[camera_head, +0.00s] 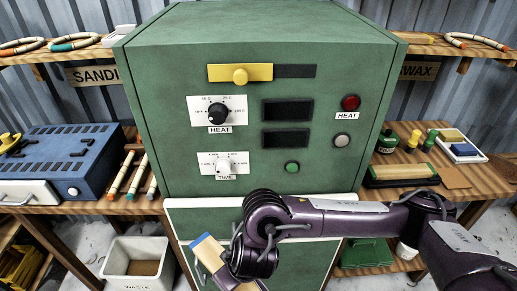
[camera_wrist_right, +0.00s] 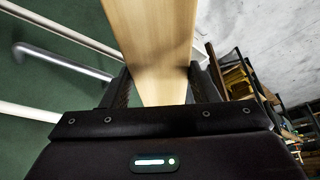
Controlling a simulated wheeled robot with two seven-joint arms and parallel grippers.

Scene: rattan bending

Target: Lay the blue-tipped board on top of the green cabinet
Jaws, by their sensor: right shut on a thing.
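The green cabinet (camera_head: 260,60) stands in the middle of the head view, its flat top bare. The board (camera_head: 207,255) is pale wood with a blue end, low in front of the cabinet's lower part, tilted with the blue end up and left. My right gripper (camera_head: 232,264) is shut on the board, well below the cabinet top. In the right wrist view the board (camera_wrist_right: 155,40) runs up between the two dark fingers, and its blue end is out of sight. My left gripper is not in view.
A yellow slider (camera_head: 240,74), dials and buttons are on the cabinet front. A blue sander (camera_head: 60,160) stands on the left bench and a waste bin (camera_head: 140,262) below it. The right shelf holds small bottles and a white tray (camera_head: 460,150). A bar handle (camera_wrist_right: 65,62) shows nearby.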

